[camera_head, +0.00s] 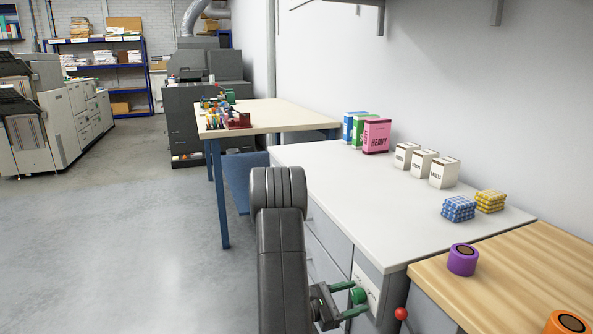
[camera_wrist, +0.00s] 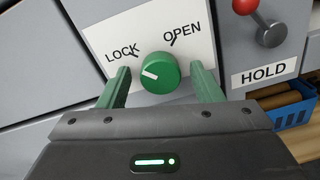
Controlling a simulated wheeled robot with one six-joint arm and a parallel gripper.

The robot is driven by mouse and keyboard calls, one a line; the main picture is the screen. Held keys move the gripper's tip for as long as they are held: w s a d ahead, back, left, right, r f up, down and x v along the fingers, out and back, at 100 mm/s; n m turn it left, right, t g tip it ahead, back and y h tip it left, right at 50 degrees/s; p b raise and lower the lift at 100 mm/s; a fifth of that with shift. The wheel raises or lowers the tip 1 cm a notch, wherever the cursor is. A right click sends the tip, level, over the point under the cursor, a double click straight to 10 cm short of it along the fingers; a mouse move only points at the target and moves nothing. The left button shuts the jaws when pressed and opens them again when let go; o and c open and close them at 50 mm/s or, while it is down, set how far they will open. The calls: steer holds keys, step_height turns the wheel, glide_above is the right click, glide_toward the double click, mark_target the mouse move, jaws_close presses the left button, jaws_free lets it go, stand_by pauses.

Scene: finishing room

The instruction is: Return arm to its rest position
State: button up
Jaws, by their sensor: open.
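My gripper (camera_head: 350,300) is low in front of the grey cabinet, at the end of my dark arm. In the wrist view its two green fingers (camera_wrist: 160,88) are open, one on each side of a green knob (camera_wrist: 160,73). I cannot tell whether the fingers touch the knob. The knob sits on a white plate (camera_wrist: 105,38) marked LOCK and OPEN. Its white pointer mark faces left, toward the LOCK side. The knob also shows between the fingers in the head view (camera_head: 358,295).
A red-ball lever (camera_wrist: 262,22) above a HOLD label is right of the plate. The white counter (camera_head: 330,185) carries coloured boxes, white cartons and two checkered bundles. A wooden top (camera_head: 505,280) with purple and orange rolls adjoins it. Open floor (camera_head: 120,240) lies left.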

steer(key=shift+m+b, duration=0.3)
steer(key=shift+m, duration=0.5)
